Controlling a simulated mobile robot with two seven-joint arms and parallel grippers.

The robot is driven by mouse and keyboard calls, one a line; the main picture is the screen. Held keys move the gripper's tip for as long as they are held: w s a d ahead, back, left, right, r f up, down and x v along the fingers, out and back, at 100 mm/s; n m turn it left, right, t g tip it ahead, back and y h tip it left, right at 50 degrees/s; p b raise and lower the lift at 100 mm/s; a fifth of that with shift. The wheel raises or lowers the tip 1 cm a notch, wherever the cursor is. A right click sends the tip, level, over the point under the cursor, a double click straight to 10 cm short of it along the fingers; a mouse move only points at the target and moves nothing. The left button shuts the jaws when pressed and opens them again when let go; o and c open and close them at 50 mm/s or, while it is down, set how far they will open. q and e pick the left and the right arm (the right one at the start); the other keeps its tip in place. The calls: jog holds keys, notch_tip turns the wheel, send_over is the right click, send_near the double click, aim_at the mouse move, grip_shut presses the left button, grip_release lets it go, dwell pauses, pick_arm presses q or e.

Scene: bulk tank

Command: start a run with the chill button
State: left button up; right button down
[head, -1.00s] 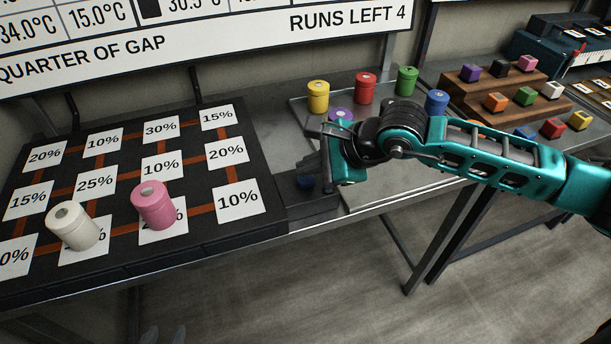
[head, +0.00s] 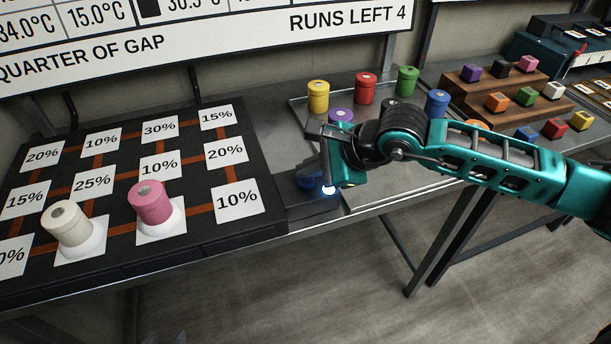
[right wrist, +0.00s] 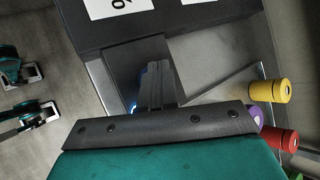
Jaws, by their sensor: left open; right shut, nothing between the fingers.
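A dark blue button (head: 307,182) sits on a low dark box (head: 312,204) at the right end of the black board. My right gripper (head: 329,186) is shut and empty, pointing down at the box beside the button. A bright blue-white glow shows at its fingertips. The sign (head: 347,18) reads RUNS LEFT 4.
The black board (head: 270,226) carries percentage cards. A white cylinder (head: 68,222) and a pink cylinder (head: 150,201) stand on it. Several coloured cylinders, including yellow (head: 318,96) and red (head: 365,88), stand behind my right arm. Coloured cubes sit on a wooden stepped rack (head: 455,90).

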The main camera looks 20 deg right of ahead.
aim_at(310, 181)
jog(key=shift+f, duration=0.15)
dwell(0.3)
jog(key=shift+r+p, duration=0.35)
jog(key=shift+r, duration=0.6)
jog(key=shift+r, duration=0.15)
notch_tip(310, 181, up, 5)
jog(key=shift+f+p, duration=0.1)
jog(key=shift+p, duration=1.15)
